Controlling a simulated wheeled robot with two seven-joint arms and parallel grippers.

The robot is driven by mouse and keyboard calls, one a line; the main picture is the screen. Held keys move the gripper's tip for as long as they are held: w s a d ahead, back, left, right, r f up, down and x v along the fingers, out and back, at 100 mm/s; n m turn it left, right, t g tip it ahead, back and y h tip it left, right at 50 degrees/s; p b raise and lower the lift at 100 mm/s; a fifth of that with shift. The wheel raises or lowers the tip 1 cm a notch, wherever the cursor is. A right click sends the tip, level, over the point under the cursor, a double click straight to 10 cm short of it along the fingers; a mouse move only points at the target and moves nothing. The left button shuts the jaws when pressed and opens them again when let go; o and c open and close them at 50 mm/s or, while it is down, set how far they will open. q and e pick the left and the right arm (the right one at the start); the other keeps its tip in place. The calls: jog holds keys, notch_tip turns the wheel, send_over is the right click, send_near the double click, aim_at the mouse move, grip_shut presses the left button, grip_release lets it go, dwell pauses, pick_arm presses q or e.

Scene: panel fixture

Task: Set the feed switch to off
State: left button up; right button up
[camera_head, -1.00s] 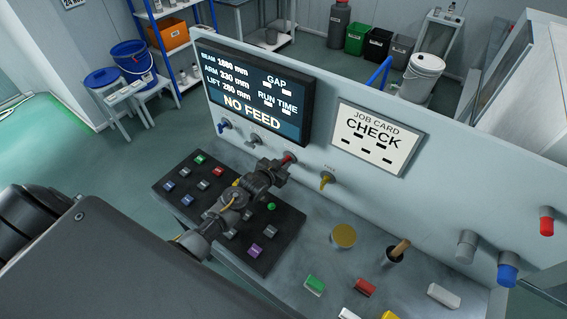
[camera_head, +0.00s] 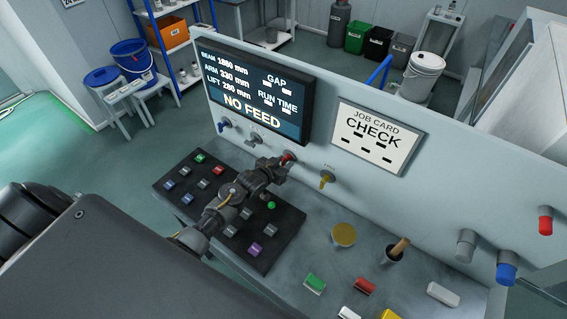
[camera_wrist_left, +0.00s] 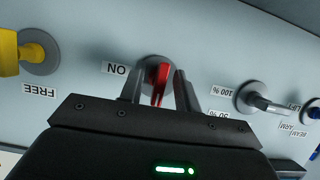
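The red switch lever (camera_wrist_left: 161,82) sits on a round grey base on the panel, with an ON label (camera_wrist_left: 115,68) beside it, upside down in the left wrist view. No OFF label shows. In the head view the red switch (camera_head: 288,157) is partly hidden by my left gripper (camera_head: 281,164). In the left wrist view my left gripper (camera_wrist_left: 160,90) is open, one finger on each side of the lever. A gap shows at the left finger; the right finger is close, and I cannot tell whether it touches. The display (camera_head: 255,90) reads NO FEED. My right gripper is not in view.
A yellow switch (camera_head: 326,180) labelled FREE is beside the red one. On the other side is a grey lever (camera_wrist_left: 265,102) with percent labels. A dark button board (camera_head: 183,200) lies below my left arm. A JOB CARD sign (camera_head: 377,137) hangs right.

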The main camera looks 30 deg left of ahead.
pick_arm(q)
jog(key=shift+s+r, duration=0.1)
jog(key=shift+s, duration=0.4)
jog(key=b+v, duration=0.2)
jog(key=v, duration=0.7)
jog(key=shift+s+a+r, duration=0.2)
jog(key=shift+s+r, duration=0.05)
jog(key=shift+s, duration=0.1)
